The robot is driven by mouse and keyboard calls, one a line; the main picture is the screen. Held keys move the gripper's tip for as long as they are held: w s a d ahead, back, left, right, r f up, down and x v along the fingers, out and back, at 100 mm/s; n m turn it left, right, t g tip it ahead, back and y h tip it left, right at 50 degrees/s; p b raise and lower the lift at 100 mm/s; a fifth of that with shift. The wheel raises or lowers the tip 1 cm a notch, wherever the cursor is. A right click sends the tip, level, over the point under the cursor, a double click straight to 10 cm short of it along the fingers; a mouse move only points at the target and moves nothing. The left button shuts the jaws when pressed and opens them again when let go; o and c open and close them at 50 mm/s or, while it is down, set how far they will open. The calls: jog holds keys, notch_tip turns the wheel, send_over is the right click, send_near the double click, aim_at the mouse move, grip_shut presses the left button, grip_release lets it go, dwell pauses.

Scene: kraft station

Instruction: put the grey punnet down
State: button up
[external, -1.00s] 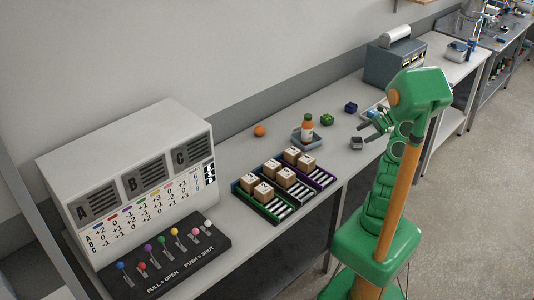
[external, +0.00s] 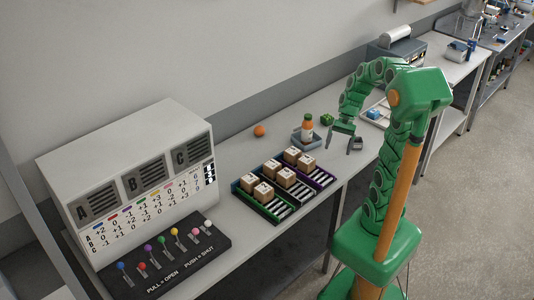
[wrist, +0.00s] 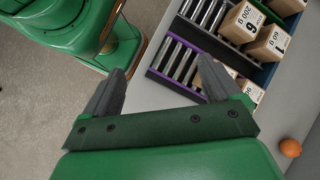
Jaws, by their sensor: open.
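A small dark grey punnet (external: 357,144) sits on the bench near its front edge in the external view. My gripper (external: 340,147) is over the bench just left of it, pointing down, with one finger close beside the punnet; I cannot tell whether they touch. In the wrist view my gripper (wrist: 161,72) has its fingers spread, with nothing held between them. The punnet does not show in the wrist view.
A grey tray (external: 298,142) with an orange bottle (external: 307,127) stands left of my gripper. Boxes (external: 285,177) sit in racks further left. A green punnet (external: 327,118) and an orange ball (external: 260,131) are behind. A lever panel (external: 165,257) is at far left.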

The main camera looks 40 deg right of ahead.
jog(key=s+a+r+n+h, duration=0.1)
jog(key=s+a+n+h, duration=0.2)
jog(key=s+n, duration=0.2)
jog(key=s+a+r+n+h, duration=0.1)
jog(key=s+a+n+h, duration=0.2)
jog(key=s+n, duration=0.2)
jog(key=s, duration=0.3)
jog(key=shift+a+r, duration=0.25)
